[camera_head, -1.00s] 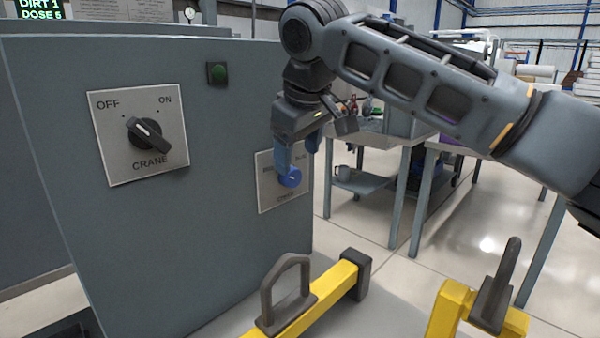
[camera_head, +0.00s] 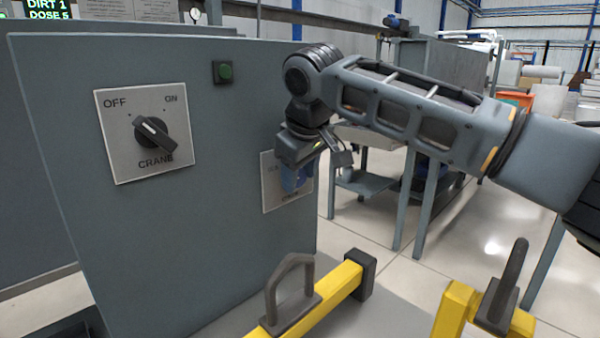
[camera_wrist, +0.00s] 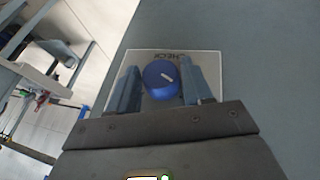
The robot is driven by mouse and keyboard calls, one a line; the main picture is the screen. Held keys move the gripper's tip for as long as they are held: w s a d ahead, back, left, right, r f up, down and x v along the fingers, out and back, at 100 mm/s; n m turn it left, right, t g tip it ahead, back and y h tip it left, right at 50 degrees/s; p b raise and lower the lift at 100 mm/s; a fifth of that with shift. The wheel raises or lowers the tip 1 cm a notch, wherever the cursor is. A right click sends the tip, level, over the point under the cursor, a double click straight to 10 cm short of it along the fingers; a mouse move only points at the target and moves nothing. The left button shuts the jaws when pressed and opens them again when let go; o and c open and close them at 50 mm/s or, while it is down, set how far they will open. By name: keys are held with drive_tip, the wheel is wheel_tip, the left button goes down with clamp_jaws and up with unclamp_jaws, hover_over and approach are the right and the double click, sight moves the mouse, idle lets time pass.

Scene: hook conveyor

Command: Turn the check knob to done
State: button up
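The check knob (camera_wrist: 161,79) is a round blue knob with a white pointer mark, on a pale plate (camera_wrist: 210,62) in the wrist view. In the head view the plate (camera_head: 270,200) is on the right part of the grey cabinet's front. There the knob is mostly hidden by my gripper (camera_head: 296,180). In the wrist view my gripper (camera_wrist: 161,92) has one finger on each side of the knob, with a small gap visible beside it. The fingers are apart, and I cannot tell that either touches it. The plate's lettering is too small or covered to read fully.
A crane knob (camera_head: 155,133) with OFF and ON marks sits left on the cabinet (camera_head: 230,240). Yellow bars (camera_head: 335,290) with dark hooks stand in front. A table (camera_head: 365,180) stands behind my arm.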

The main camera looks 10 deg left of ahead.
drive_tip(key=c, duration=0.6)
